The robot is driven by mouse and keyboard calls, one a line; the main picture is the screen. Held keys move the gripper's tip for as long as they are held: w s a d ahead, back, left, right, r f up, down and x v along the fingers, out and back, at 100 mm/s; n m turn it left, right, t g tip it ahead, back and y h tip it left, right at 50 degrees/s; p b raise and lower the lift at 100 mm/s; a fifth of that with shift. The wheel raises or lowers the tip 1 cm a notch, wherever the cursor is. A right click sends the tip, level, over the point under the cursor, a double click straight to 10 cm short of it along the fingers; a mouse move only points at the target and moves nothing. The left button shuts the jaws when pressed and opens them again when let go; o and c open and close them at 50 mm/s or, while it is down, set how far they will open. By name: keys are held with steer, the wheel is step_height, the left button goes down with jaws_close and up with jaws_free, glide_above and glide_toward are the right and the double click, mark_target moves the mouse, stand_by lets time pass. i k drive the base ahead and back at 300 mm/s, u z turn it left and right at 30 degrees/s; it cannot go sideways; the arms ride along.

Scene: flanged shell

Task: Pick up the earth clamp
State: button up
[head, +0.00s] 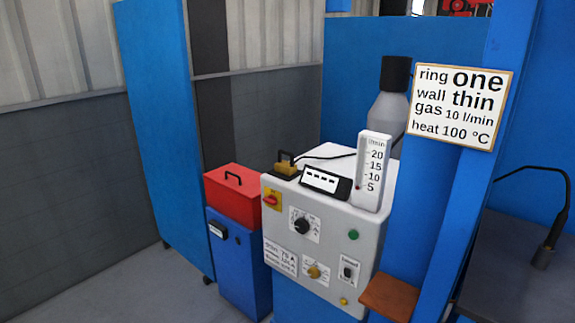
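A small brass-coloured piece with a black handle (286,166), which looks like the earth clamp, sits at the back left of the top of a white welding machine (335,262). A black cable arches over the machine top close behind it. I cannot tell from here whether the cable joins the clamp. The clamp's lower part is partly hidden by the machine's top edge. My gripper does not show in this view.
A black display box (326,183) and a flow gauge (373,172) stand right of the clamp. A red toolbox (233,195) rests on a blue cabinet (239,262) to the left. A blue post with a sign (461,106) and a dark table (520,285) are at right.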

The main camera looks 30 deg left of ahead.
mark_target(289, 169)
steer(key=u, duration=0.15)
steer(key=k, duration=0.25)
steer(key=u, duration=1.05)
steer(key=k, duration=1.05)
steer(key=u, duration=1.25)
steer(key=i, duration=2.3)
steer(key=z, duration=1.2)
steer(key=i, duration=0.9)
steer(key=z, duration=0.9)
